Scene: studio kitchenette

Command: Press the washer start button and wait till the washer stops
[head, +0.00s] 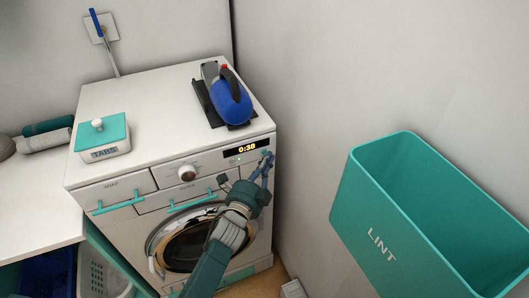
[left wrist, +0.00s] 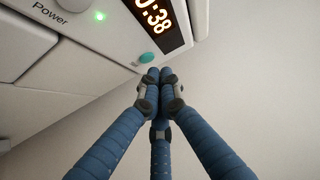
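The white washer (head: 150,166) stands against the walls, its round door (head: 188,248) closed. Its display (head: 246,148) is lit and reads 0:38; part of it also shows in the left wrist view (left wrist: 155,20). A teal button (left wrist: 146,58) sits below the display. A green light (left wrist: 99,15) glows near the word Power. My left gripper (head: 267,158) is at the right end of the control panel. In the left wrist view its blue fingers (left wrist: 153,76) are shut, tips together, just below the teal button. I cannot tell whether they touch it. My right gripper is not in view.
A blue iron (head: 229,102) and a teal-lidded tabs box (head: 103,138) stand on the washer top. A teal lint bin (head: 375,225) is at the right, near the wall. A white counter (head: 35,210) with rolled towels (head: 46,139) adjoins at left.

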